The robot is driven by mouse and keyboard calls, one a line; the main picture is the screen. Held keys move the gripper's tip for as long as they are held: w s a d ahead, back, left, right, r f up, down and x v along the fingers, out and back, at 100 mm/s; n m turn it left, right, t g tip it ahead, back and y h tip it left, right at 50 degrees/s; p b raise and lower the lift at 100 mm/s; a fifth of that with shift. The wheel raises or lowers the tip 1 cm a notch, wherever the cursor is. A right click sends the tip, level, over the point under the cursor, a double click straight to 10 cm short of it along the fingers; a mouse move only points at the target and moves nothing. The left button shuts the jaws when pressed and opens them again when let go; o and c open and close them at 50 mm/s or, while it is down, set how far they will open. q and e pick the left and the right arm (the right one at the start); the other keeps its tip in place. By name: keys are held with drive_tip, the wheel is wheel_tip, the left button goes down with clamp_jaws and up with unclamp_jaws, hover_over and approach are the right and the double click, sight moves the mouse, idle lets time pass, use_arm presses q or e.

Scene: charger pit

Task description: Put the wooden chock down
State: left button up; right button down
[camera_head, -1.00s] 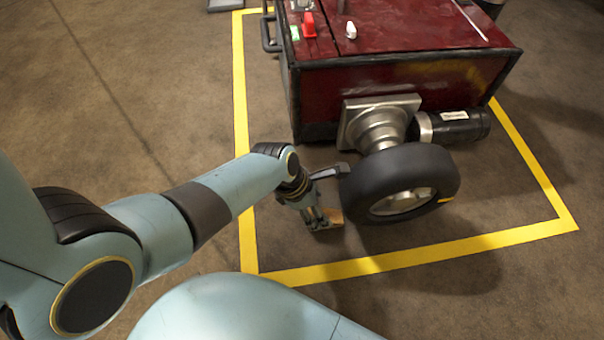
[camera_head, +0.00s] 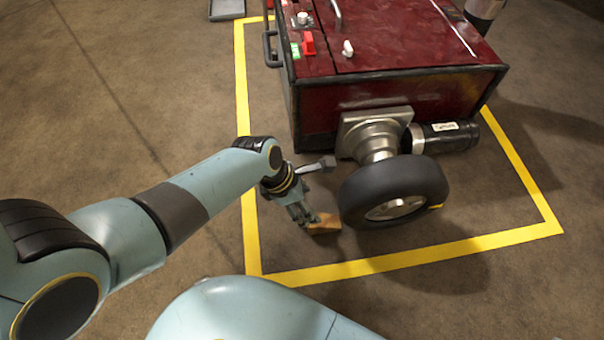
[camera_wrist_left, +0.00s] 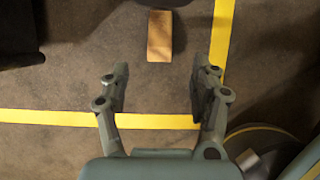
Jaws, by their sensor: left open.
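The wooden chock (camera_head: 325,223) is a small tan block lying on the floor, just left of the black wheel (camera_head: 394,190). In the left wrist view the chock (camera_wrist_left: 160,37) lies beyond the fingertips, clear of both. My left gripper (camera_head: 306,218) is beside the chock on its left in the head view. In the left wrist view my left gripper (camera_wrist_left: 160,85) is open and empty, with bare floor between its fingers. I cannot tell from the head view whether the chock touches the tyre. My right gripper is not in view.
The dark red machine (camera_head: 400,105) with its wheel hub and black motor cylinder stands behind the wheel. Yellow floor tape (camera_head: 400,260) outlines the area around it. The floor (camera_head: 120,90) to the left is clear.

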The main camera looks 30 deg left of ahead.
use_arm(q)
drive_tip(key=shift+p+v, duration=0.4)
drive_tip(key=shift+v, duration=0.5)
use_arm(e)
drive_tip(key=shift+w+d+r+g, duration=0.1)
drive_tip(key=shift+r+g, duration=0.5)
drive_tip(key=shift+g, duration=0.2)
use_arm(q)
drive_tip(key=shift+f, duration=0.1)
drive_tip(key=s+a+r+m+t+y, duration=0.2)
drive_tip(key=s+a+r+m, duration=0.6)
drive_tip(key=m, duration=0.5)
drive_tip(key=s+a+r+m+t+y, duration=0.1)
drive_tip(key=s+r+m+t, duration=0.2)
drive_tip(key=r+m, duration=1)
drive_tip(key=s, duration=0.2)
drive_tip(key=shift+s+a+r, duration=0.2)
drive_tip(key=shift+s+r, duration=0.1)
drive_tip(key=shift+r, duration=0.1)
drive_tip(key=shift+f, duration=0.1)
